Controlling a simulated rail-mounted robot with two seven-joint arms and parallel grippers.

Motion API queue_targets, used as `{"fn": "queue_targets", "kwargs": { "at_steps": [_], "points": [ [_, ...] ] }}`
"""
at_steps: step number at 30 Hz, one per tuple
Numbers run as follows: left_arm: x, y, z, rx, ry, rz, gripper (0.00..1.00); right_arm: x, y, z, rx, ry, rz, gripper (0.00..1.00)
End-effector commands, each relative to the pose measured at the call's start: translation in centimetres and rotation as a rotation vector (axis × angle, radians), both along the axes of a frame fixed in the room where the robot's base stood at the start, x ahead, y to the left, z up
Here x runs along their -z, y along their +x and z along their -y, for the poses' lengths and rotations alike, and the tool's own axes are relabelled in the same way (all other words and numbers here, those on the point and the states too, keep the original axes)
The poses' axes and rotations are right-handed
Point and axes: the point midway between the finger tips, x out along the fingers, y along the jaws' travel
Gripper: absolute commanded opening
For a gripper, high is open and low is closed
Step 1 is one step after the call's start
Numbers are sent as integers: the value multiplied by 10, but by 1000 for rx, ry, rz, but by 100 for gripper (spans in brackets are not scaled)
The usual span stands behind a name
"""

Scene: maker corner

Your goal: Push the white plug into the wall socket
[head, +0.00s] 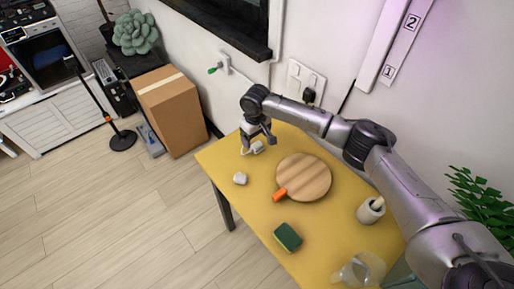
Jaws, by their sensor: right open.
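A small white object that looks like the white plug (257,148) lies at the far left of the yellow table, just below my right gripper. My right gripper (259,141) is open and points down over it; whether the fingers touch it is too small to tell. The wall socket plate (299,74) is on the white wall behind the table, with a black plug (309,95) at its lower right. My left gripper is not in view.
The yellow table (227,158) also holds another small white item (239,178), a round wooden board (304,174), an orange-ended item (280,195), a green sponge (287,237), a white cup (370,211) and a clear glass (362,269). A cardboard box (172,110) stands left of the table.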

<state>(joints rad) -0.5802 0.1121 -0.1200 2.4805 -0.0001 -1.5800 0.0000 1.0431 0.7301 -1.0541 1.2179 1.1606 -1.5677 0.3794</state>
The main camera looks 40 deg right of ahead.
Motion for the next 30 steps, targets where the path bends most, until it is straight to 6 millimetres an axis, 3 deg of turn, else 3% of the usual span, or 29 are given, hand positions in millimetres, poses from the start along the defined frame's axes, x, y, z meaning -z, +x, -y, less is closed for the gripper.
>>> {"fn": "queue_targets", "kwargs": {
  "at_steps": [13,24,30],
  "points": [
    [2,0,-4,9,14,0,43,6,0,1,0,0,-1,79],
    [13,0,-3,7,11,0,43,49,3,8,0,0,-1,79],
    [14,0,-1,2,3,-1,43,55,3,7,-1,0,-1,79]
  ]
}}
